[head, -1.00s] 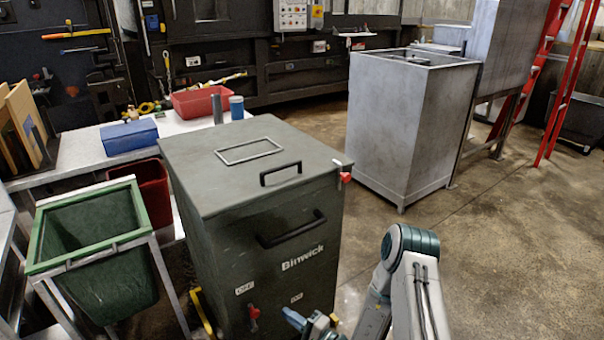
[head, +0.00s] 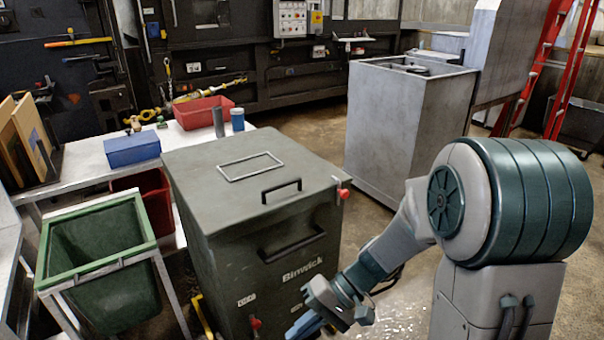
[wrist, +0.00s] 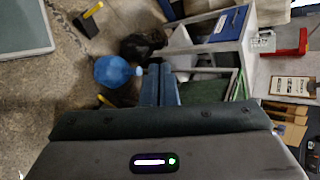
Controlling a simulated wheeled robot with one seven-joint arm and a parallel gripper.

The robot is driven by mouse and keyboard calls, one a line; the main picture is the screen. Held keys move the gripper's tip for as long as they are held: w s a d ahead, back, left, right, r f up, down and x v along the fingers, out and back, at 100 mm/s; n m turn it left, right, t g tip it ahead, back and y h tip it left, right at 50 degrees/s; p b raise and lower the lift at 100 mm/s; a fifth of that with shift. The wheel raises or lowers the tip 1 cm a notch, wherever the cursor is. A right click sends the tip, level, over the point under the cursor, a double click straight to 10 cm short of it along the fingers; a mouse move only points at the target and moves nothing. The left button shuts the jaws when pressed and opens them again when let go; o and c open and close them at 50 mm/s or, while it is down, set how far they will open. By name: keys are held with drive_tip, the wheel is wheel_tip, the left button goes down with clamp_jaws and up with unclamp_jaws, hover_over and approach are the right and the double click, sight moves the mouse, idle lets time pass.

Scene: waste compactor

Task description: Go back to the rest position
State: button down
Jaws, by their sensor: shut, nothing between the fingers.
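My gripper (head: 298,330) shows low in the head view, in front of the lower front of the dark grey Binwick compactor (head: 290,235). In the wrist view its two blue fingers (wrist: 160,85) lie side by side, shut with nothing between them. The compactor's lid (head: 235,172) is down, with a black handle on top. Whether the fingertips touch the compactor cannot be told, but the picture shows floor between parts of my arm and it.
A green-rimmed bin (head: 95,225) stands left of the compactor. A white table (head: 88,165) behind it carries a blue box (head: 133,149) and a red tray (head: 203,112). A grey metal container (head: 400,120) stands at the back right. A blue rounded object (wrist: 112,72) lies on the floor.

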drive_tip(key=s+d+r+t+h+p, duration=0.2)
drive_tip(key=d+r+t+h, duration=0.1)
drive_tip(key=d+r, duration=0.3)
drive_tip(key=s+d+r+m+t+h+p, duration=0.1)
drive_tip(key=d+r+t+h, duration=0.3)
drive_tip(key=d, duration=0.5)
wheel_tip(320, 180, up, 3)
drive_tip(key=s+h, duration=0.1)
drive_tip(key=h, duration=0.1)
drive_tip(key=shift+s+d+h+p, duration=0.15)
drive_tip(key=shift+s+h+p, duration=0.15)
drive_tip(key=shift+p, duration=0.05)
